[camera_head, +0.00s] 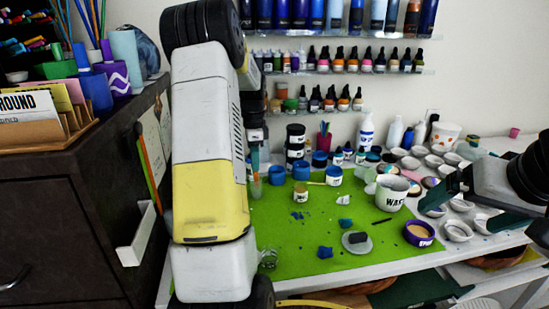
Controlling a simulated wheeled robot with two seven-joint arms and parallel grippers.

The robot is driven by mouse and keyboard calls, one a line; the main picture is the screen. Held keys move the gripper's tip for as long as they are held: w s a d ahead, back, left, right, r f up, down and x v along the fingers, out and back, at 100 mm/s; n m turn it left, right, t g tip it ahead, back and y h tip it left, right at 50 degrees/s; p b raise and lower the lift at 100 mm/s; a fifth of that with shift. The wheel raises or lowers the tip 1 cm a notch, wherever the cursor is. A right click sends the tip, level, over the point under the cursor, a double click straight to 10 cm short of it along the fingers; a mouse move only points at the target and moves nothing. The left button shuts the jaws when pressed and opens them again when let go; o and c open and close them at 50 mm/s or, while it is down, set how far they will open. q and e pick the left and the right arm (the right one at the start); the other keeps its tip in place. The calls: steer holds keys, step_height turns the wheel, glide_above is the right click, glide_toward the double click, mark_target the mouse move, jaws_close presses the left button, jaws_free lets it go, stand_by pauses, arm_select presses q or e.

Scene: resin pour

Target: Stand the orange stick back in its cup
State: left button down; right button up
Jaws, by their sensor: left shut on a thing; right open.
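My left gripper (257,164) points down at the back left of the green mat, partly hidden behind my own large forearm. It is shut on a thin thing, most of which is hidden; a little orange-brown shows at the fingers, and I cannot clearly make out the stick. A small translucent cup (256,188) stands on the mat just under the fingertips; I cannot tell whether the held thing reaches into it. My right gripper (470,208) is open and empty at the right, above small white cups.
Blue jars (277,174) stand right of the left gripper. A white cup marked WASTE (391,192), a grey disc (357,243) and a purple-rimmed tub (418,234) stand further right. A clear glass (268,258) is near my forearm. The green mat (320,215) has bare patches in front.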

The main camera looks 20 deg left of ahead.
arm_select(q)
steer(key=c, duration=1.5)
jaws_free()
steer(key=shift+r, duration=0.1)
step_height(320, 180, up, 8)
steer(key=shift+f, duration=0.2)
steer(key=shift+d, duration=0.1)
steer(key=s+d+r+n+t, duration=0.3)
steer(key=s+d+r+n, duration=0.2)
steer(key=s+d+r, duration=0.6)
steer(key=s+d+f+n+t, duration=0.1)
steer(key=s+d+n, duration=0.1)
steer(key=s, duration=0.3)
steer(key=s+d+f+n+t+h, duration=0.1)
steer(key=s+d+f+n, duration=0.1)
steer(key=s+d, duration=0.2)
steer(key=s+d+f+n+t+h, duration=0.1)
steer(key=s+d+n, duration=0.1)
steer(key=s+d, duration=0.2)
steer(key=shift+s+d+f, duration=0.1)
steer(key=shift+s+d, duration=0.05)
steer(key=shift+s, duration=0.3)
steer(key=shift+s+d+f, duration=0.1)
steer(key=shift+s+d, duration=0.05)
steer(key=shift+s, duration=0.25)
